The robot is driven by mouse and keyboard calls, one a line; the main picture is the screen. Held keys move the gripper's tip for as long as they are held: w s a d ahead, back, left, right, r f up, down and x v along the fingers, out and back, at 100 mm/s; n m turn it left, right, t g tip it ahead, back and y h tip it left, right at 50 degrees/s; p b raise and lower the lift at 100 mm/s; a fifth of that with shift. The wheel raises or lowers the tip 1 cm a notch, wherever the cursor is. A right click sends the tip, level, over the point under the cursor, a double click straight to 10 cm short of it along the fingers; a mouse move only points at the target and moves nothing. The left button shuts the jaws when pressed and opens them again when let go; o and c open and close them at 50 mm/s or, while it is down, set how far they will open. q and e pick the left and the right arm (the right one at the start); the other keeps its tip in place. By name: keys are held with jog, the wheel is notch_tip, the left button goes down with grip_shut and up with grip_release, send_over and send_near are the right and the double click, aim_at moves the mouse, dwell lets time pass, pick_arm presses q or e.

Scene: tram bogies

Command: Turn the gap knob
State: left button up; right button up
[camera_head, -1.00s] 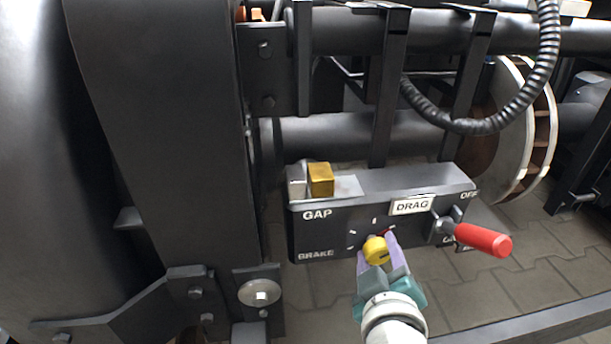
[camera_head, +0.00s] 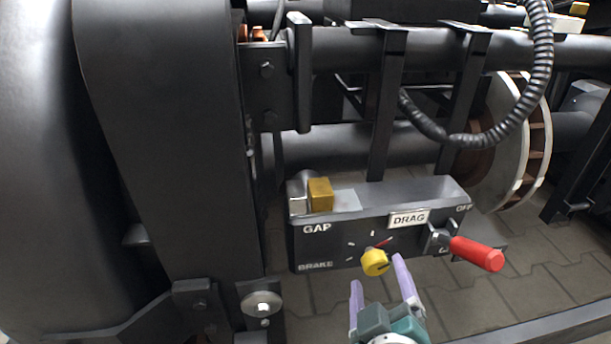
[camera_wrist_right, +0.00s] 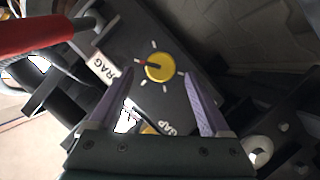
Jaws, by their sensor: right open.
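The yellow gap knob (camera_head: 375,262) sits on the front face of the dark control box (camera_head: 335,238), marked GAP and BRAKE. A red pointer mark shows at its upper right, among white tick marks. In the right wrist view the knob (camera_wrist_right: 159,67) lies beyond the fingertips, between their lines, with nothing touching it. My right gripper (camera_head: 378,272) is open and empty, its two purple fingers spread in front of and below the knob. The same gripper shows in the right wrist view (camera_wrist_right: 158,85). My left gripper is not in view.
A red-handled lever (camera_head: 477,253) sticks out at the box's right, by the DRAG label (camera_head: 409,219). A brass block (camera_head: 320,194) sits on the box top. A large dark frame (camera_head: 165,150) stands left; a ribbed hose (camera_head: 540,70) hangs above. Paved floor lies below.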

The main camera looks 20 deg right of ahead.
jog(key=p+v, duration=0.1)
jog(key=v, duration=0.4)
jog(key=shift+s+a+p, duration=0.15)
jog(key=shift+s+p, duration=0.1)
jog(key=shift+p, duration=0.15)
